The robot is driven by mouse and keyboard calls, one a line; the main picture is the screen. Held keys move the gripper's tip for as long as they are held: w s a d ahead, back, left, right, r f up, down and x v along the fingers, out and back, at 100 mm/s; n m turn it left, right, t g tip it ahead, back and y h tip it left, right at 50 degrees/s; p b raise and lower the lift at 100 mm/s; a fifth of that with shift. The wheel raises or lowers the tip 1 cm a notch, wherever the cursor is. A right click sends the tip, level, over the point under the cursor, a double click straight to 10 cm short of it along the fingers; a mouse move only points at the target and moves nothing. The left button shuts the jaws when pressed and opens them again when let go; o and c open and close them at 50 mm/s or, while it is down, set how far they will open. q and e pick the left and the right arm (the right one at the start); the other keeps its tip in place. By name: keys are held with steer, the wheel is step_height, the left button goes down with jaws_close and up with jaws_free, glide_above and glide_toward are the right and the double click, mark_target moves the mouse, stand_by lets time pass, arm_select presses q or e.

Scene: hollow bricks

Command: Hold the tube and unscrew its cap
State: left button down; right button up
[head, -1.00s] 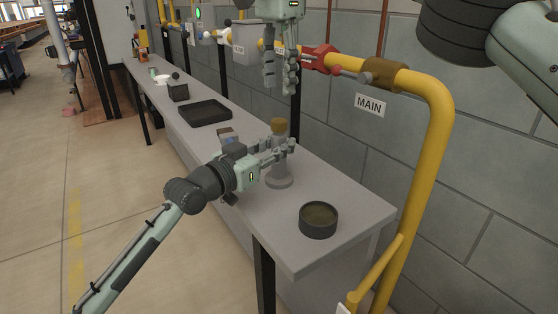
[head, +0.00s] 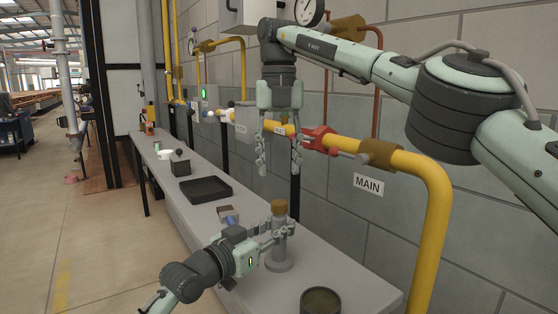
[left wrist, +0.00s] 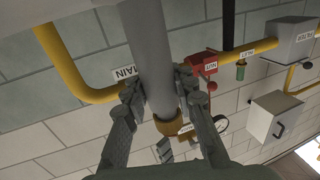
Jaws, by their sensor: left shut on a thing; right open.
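The grey tube (head: 280,247) stands upright on a round base on the bench, with a brown cap (head: 279,207) on its top. My left gripper (head: 279,229) is shut on the tube below the cap. In the left wrist view the tube (left wrist: 150,55) runs between the fingers of my left gripper (left wrist: 160,92), and the cap (left wrist: 172,126) shows past them. My right gripper (head: 281,160) is open and empty, pointing down above the cap with a clear gap between them.
A round dark dish (head: 320,301) sits at the bench's front right. A black tray (head: 204,190) and a small box (head: 228,215) are farther back on the bench (head: 180,212). Yellow pipe (head: 437,200) and a red valve (head: 318,139) run along the wall behind.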

mark_target(279, 202)
steer(key=m, duration=2)
steer(key=shift+m, duration=0.4)
steer(key=shift+f+m, duration=0.3)
steer(key=shift+f, duration=3.7)
steer(key=shift+c, duration=0.6)
